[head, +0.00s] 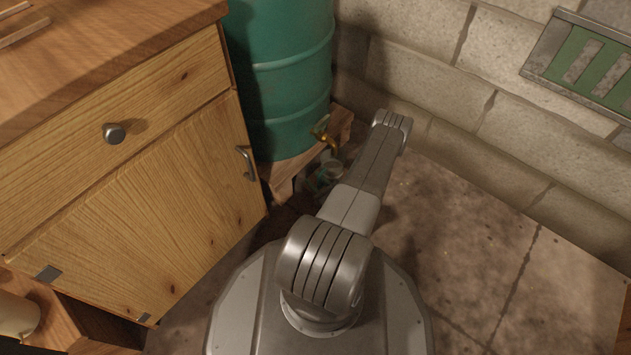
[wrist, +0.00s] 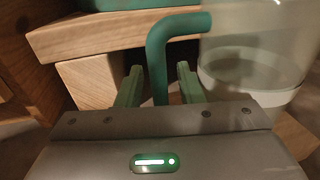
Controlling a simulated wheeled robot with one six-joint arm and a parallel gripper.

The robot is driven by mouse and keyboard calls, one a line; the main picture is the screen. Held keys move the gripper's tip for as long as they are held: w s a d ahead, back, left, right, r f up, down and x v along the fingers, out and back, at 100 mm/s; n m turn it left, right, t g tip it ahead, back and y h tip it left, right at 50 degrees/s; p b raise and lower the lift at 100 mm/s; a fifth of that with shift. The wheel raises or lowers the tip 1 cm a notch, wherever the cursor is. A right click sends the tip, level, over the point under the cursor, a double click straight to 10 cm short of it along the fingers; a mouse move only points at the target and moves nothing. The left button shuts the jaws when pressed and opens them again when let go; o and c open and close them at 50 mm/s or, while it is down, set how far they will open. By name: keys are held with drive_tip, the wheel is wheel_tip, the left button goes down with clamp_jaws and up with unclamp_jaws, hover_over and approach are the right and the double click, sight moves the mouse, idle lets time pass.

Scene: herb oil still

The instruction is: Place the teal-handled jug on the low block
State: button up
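The clear jug (wrist: 262,45) with its teal handle (wrist: 157,65) fills the right of the wrist view. A pale band shows in its lower part. In the head view the jug (head: 328,172) is low down below the brass tap, partly covered by my arm. My gripper (wrist: 159,88) has its two green fingers apart, one on each side of the handle's upright part. Thin gaps show between handle and fingers. The gripper is hidden in the head view. I cannot make out for certain which piece is the low block.
A teal barrel (head: 285,75) stands on a wooden stand (head: 343,127), with the brass tap (head: 325,135) at its front. A wooden cabinet (head: 150,200) is on the left and a block wall (head: 440,60) behind. The stone floor (head: 480,250) at right is clear.

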drive_tip(key=shift+s+d+r, duration=0.15)
drive_tip(key=shift+r, duration=0.05)
drive_tip(key=p+v, duration=0.3)
drive_tip(key=v, duration=0.8)
drive_tip(key=shift+s+d, duration=0.2)
drive_tip(key=shift+s, duration=0.05)
